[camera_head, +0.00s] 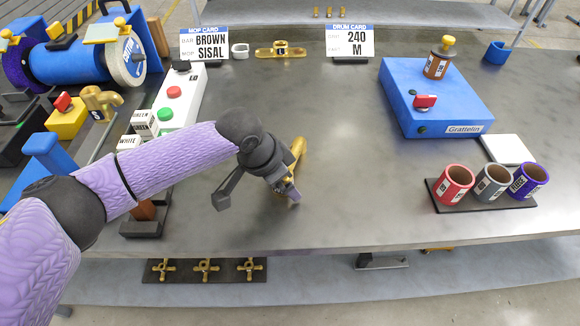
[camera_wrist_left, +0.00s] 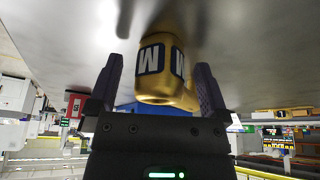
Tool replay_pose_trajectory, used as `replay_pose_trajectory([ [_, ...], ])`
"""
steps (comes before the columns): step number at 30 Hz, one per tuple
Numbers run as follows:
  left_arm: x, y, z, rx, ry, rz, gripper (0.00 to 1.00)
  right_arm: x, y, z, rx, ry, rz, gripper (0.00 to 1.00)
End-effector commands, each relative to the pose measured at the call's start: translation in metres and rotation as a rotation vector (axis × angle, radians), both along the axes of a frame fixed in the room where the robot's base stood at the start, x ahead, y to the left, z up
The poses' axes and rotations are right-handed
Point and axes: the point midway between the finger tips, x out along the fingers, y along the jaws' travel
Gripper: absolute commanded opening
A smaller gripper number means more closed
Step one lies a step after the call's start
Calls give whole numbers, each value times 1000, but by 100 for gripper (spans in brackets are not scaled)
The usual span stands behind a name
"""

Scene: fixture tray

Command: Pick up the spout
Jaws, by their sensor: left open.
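The spout (camera_head: 299,148) is a glossy gold piece on the grey table, partly hidden behind my left gripper in the head view. In the left wrist view the gold spout (camera_wrist_left: 165,58) carries a white and blue label with the letter M. My left gripper (camera_head: 288,188) is low over the table at the spout. In the wrist view the two dark fingers of my left gripper (camera_wrist_left: 158,88) stand apart, one on each side of the spout's near end. I cannot tell whether either finger touches it. My right gripper is not in view.
A blue box (camera_head: 432,85) stands at the back right, with a black rack (camera_head: 460,205) of three cups in front. A white control box (camera_head: 180,95) and a yellow block with a brass tap (camera_head: 66,118) are at left.

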Motion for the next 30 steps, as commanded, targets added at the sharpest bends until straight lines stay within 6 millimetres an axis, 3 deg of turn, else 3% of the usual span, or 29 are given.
replay_pose_trajectory([
  [7,1,-2,-4,0,-1,0,100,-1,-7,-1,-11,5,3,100],
  [8,1,-2,-3,0,-1,0,96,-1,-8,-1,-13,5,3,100],
  [21,1,-1,-4,0,-1,0,3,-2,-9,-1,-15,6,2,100],
  [30,1,-2,-3,-1,-2,0,0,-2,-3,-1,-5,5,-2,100],
])
